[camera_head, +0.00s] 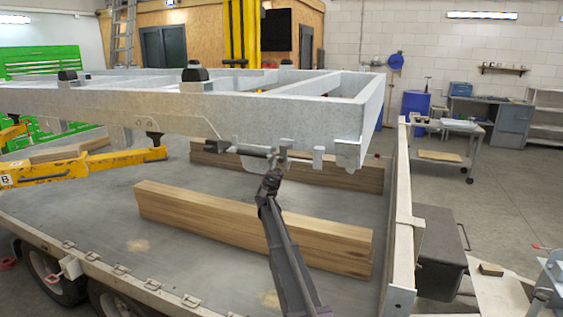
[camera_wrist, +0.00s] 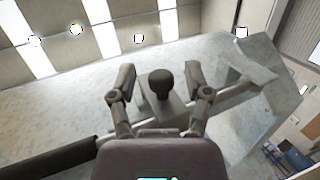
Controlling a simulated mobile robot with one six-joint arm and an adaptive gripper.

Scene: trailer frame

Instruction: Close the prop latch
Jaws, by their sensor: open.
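The prop latch (camera_head: 284,146) appears to be the small grey bracket and rod under the raised grey trailer frame (camera_head: 290,109), near its right front corner. In the wrist view a dark rounded knob (camera_wrist: 161,84) on a grey block sits between my fingers. My gripper (camera_head: 273,176) is just below the latch, pointing up at it; it also shows in the wrist view (camera_wrist: 161,70). Its fingers are open, one on each side of the knob, with gaps visible. A rod (camera_wrist: 232,96) runs behind the right finger. I cannot tell which way the latch is turned.
Wooden beams (camera_head: 240,223) lie on the trailer deck (camera_head: 70,205) below the frame. A yellow lifting arm (camera_head: 95,165) is at the left. A pale upright rail (camera_head: 402,215) and a dark box (camera_head: 440,250) stand to the right.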

